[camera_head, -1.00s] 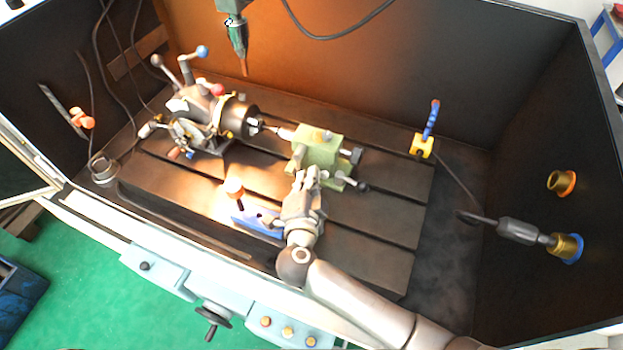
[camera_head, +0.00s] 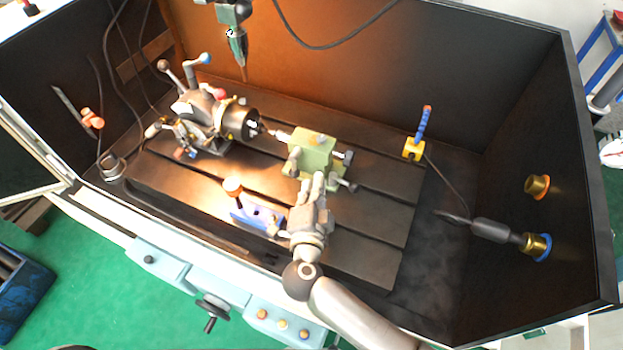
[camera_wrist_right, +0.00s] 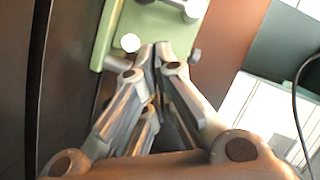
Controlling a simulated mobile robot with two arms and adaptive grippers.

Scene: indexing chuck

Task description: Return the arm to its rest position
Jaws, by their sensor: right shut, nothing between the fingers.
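My right gripper (camera_head: 312,182) is shut and empty, above the slotted machine table (camera_head: 375,245), just in front of the green tailstock (camera_head: 313,155). In the right wrist view its fingertips (camera_wrist_right: 160,48) meet in front of the green tailstock body (camera_wrist_right: 112,35). I cannot tell whether they touch it. My right arm reaches in from the bottom of the head view. My left gripper is not in view.
The indexing chuck (camera_head: 240,122) sits left of the tailstock. A blue block (camera_head: 256,216) with an orange-topped post lies left of my gripper. A yellow base with a blue handle (camera_head: 414,149) stands right. Dark enclosure walls (camera_head: 540,130) surround the table.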

